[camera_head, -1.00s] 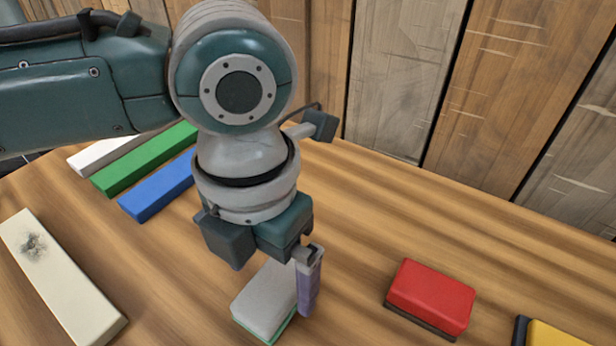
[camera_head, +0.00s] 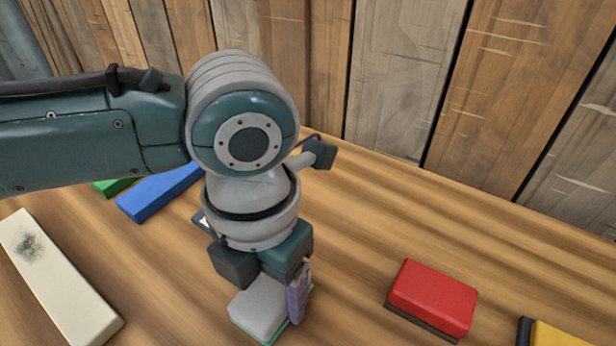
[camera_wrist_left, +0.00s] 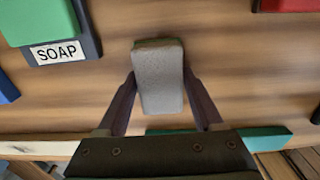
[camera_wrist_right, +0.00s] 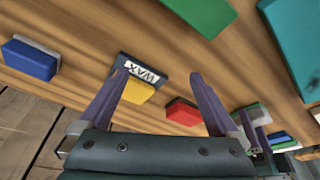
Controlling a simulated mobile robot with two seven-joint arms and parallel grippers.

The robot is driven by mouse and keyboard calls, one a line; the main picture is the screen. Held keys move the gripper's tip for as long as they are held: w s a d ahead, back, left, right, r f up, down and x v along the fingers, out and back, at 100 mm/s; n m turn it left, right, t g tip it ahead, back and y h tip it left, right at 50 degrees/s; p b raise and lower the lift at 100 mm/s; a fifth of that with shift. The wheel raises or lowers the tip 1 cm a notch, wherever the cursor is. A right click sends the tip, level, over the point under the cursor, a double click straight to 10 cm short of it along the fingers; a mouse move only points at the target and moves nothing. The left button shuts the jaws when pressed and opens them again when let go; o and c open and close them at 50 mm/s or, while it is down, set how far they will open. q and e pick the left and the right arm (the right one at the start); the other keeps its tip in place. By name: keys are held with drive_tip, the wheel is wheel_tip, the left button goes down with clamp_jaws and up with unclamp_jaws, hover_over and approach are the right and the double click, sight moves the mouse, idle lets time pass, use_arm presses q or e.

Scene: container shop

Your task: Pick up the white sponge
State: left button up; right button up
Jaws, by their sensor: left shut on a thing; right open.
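The white sponge (camera_head: 258,308) is a pale grey-white block with a thin green layer along its lower edge, at the bottom centre of the head view. It also shows in the left wrist view (camera_wrist_left: 159,82), upright between two purple fingers. My left gripper (camera_head: 280,302) points down over it and is shut on it, one finger on each long side. In the head view only the right finger shows clearly. I cannot tell whether the sponge is clear of the table. My right gripper (camera_wrist_right: 161,74) is open and empty in the right wrist view.
A red block (camera_head: 432,296) lies right of the sponge, a yellow block (camera_head: 556,334) beyond it. A long cream block (camera_head: 62,282) and a blue block (camera_head: 158,190) lie left. A plank wall (camera_head: 400,80) closes the back. Bare table lies between sponge and red block.

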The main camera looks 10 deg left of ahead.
sight(271, 288)
use_arm(q)
drive_tip(key=c, duration=0.4)
drive_tip(key=shift+r, duration=0.1)
wheel_tip(271, 288, up, 20)
drive_tip(key=p, duration=0.4)
use_arm(e)
wheel_tip(271, 288, up, 4)
use_arm(q)
drive_tip(key=o, duration=0.8)
drive_tip(key=c, duration=0.7)
